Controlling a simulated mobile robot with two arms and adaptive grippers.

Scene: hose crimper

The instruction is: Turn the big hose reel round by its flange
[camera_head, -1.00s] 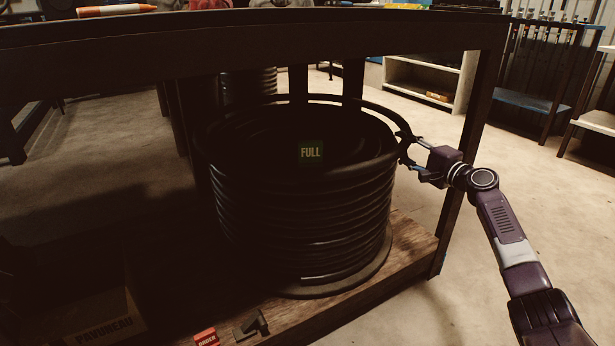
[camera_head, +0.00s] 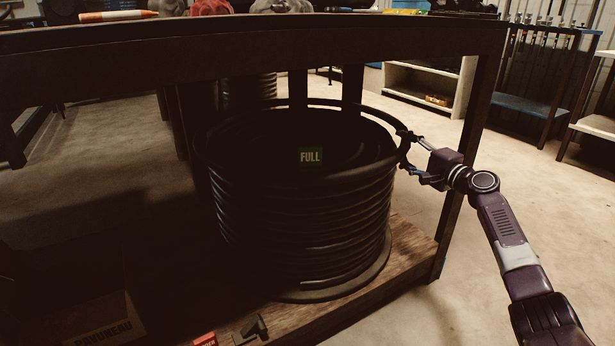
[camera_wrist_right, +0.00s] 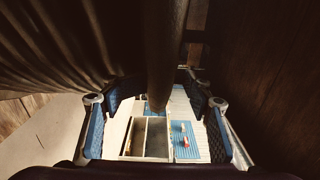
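The big hose reel (camera_head: 300,235), wound with dark hose, stands under the workbench. Its upper flange (camera_head: 352,105) is a dark ring around the top. A green "FULL" label (camera_head: 311,157) shows near its middle. My right gripper (camera_head: 404,151) is at the right side of the flange, with one finger on each side of the rim. In the right wrist view, the flange rim (camera_wrist_right: 160,55) runs between the two widely spread fingers, with gaps on both sides. Contact with the rim cannot be told. My left gripper is not in view.
The dark workbench top (camera_head: 250,50) spans above the reel, and its right leg (camera_head: 468,135) stands just behind my right gripper. A wooden base (camera_head: 408,250) is under the reel. A cardboard box (camera_head: 105,318) lies at the lower left. The floor to the right is clear.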

